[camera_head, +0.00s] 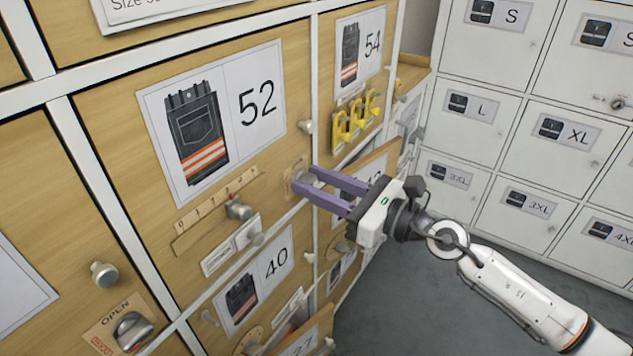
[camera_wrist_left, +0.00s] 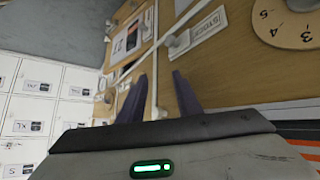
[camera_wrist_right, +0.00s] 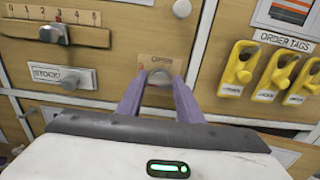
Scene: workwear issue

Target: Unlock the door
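The wooden door with the number 52 card (camera_head: 225,115) is shut. A small wooden plate that seems to read OPEN (camera_wrist_right: 160,63) sits at its right edge, with a grey metal turn knob (camera_wrist_right: 160,78) on it. My right gripper (camera_head: 306,181) is at this knob; in the right wrist view its purple fingers (camera_wrist_right: 160,84) stand apart, one on each side of the knob. I cannot tell whether they touch it. My left gripper (camera_wrist_left: 159,80) shows only in its wrist view, fingers apart and empty, near lower cabinet doors.
A slider on a numbered scale (camera_head: 238,208) and a STOCK plate with a knob (camera_wrist_right: 63,78) are left of the right gripper. Yellow order tags (camera_head: 356,119) hang to its right. Another OPEN knob (camera_head: 132,328) is lower left. White lockers (camera_head: 500,110) stand at right above grey floor.

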